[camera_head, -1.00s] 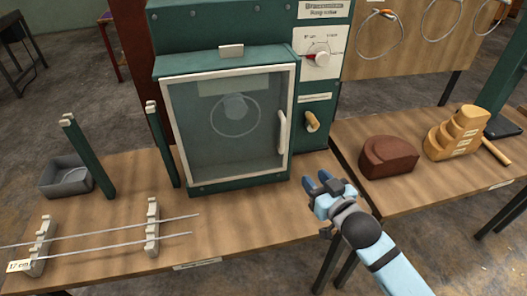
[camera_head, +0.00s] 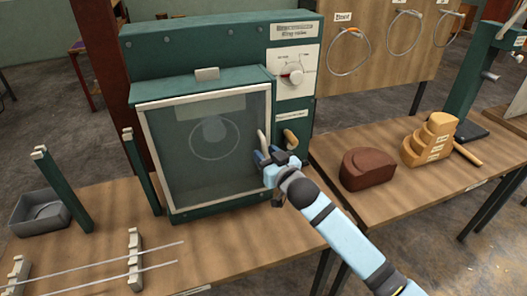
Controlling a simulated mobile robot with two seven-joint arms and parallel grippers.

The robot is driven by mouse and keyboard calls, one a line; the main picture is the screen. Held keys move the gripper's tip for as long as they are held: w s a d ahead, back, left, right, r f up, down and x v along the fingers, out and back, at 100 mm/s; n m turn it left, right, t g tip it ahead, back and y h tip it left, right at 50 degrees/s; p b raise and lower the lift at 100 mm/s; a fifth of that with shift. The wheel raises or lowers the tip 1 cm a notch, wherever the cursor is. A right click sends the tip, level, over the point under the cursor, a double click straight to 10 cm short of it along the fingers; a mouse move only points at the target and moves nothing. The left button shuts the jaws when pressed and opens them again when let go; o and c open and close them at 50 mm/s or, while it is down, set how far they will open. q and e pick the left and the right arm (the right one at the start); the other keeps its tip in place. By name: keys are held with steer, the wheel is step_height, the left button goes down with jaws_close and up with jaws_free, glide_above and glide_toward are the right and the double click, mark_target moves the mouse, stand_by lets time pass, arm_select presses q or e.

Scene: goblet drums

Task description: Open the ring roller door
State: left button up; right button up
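The ring roller (camera_head: 295,30) is a dark green cabinet at the back of the wooden bench. Its door (camera_head: 185,165) has a pale frame and a glass pane with a ring shape behind it, and looks closed. The pale upright door handle (camera_head: 262,141) is on the door's right side. My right gripper (camera_head: 266,157) is at the lower part of the handle, its blue fingertips apart. The fingers hide the handle's lower end, and I cannot tell whether they touch it. My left gripper is not in view.
Rods on stands, green posts and a grey bin (camera_head: 40,212) are at left. A brown block (camera_head: 367,170) is on the right bench.

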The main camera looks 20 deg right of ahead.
steer(key=shift+x, duration=0.8)
steer(key=shift+s, duration=0.1)
jaws_close()
steer(key=shift+s, duration=0.1)
